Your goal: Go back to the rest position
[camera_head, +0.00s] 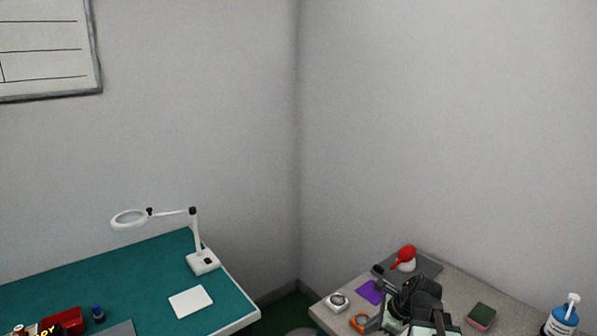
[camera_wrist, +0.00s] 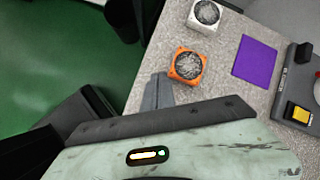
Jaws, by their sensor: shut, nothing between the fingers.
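My arm shows as a dark, folded shape over the right-hand table in the head view, with pale green parts low in it. In the wrist view my gripper (camera_wrist: 157,92) shows as narrow grey fingers, shut and empty, past the pale green housing with a small lit display. The fingers are at the table's edge, just left of an orange-framed round fan (camera_wrist: 187,66). That fan also shows in the head view (camera_head: 358,322), left of my arm. I cannot tell the fingers' height above the table.
The grey table (camera_head: 455,290) bears a white-framed fan (camera_head: 337,301), a purple square (camera_head: 370,291), a red bulb (camera_head: 405,254), a sponge (camera_head: 481,316) and a blue-white bottle (camera_head: 563,314). A teal bench (camera_head: 100,265) with a magnifier lamp (camera_head: 202,262) stands left. Green floor (camera_wrist: 50,60) lies beside the table.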

